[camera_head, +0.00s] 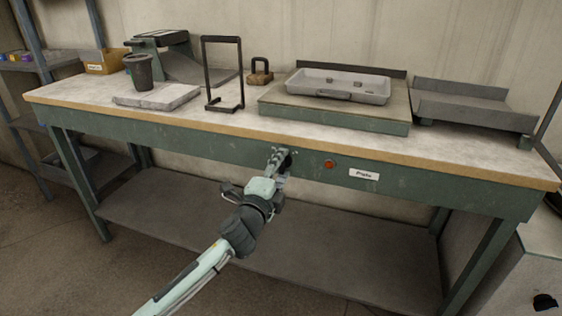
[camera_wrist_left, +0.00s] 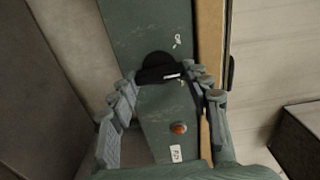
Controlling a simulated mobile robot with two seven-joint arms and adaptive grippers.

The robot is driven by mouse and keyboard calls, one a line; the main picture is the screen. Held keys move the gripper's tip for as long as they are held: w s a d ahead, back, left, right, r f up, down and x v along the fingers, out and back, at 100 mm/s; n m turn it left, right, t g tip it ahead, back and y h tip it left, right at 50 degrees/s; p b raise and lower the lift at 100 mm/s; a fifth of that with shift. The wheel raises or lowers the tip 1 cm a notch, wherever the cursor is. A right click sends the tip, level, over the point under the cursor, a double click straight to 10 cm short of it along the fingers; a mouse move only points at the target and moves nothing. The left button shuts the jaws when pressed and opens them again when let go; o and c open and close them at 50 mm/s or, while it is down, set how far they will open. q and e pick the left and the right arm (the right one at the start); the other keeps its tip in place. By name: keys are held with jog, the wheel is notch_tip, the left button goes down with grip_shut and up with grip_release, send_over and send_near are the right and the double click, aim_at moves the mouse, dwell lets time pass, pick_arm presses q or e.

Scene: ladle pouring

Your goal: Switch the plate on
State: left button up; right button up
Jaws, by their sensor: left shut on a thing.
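My left gripper (camera_head: 279,156) is at the green front panel of the workbench. It is shut on a black round knob (camera_head: 288,161), which is mostly hidden by the fingers in the head view. In the left wrist view the knob (camera_wrist_left: 158,66) sits between the fingertips of my gripper (camera_wrist_left: 165,78), with a short white mark on it. A red-orange indicator (camera_head: 328,164) is right of the knob; it also shows in the left wrist view (camera_wrist_left: 178,128). The plate (camera_head: 330,118) is a low green-sided block on the bench above, with a grey tray (camera_head: 340,86) on it.
A white label (camera_head: 364,174) is right of the indicator. On the bench (camera_head: 225,118) stand a dark cup (camera_head: 138,72), a grey slab (camera_head: 157,97), a black frame (camera_head: 222,75), a brown weight (camera_head: 260,72) and a grey stand (camera_head: 473,103). A lower shelf (camera_head: 330,240) lies beneath.

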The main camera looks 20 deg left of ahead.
pick_arm(q)
jog(key=shift+m, duration=1.9)
jog(key=shift+f+m, duration=0.1)
jog(key=shift+m, duration=2.6)
pick_arm(e)
jog(key=shift+s+d+f, duration=0.2)
jog(key=shift+s+f, duration=0.35)
jog(key=shift+f, duration=0.25)
jog(key=shift+s+d+f, duration=0.15)
jog(key=shift+s+f, duration=0.35)
jog(key=shift+f, duration=0.3)
pick_arm(q)
jog(key=o, duration=1.2)
jog(key=shift+c, duration=0.2)
jog(key=shift+s, duration=0.1)
pick_arm(e)
jog(key=shift+s, duration=0.1)
pick_arm(q)
jog(key=s, duration=1.1)
jog(key=shift+s+a, duration=0.3)
jog(key=shift+s, duration=0.1)
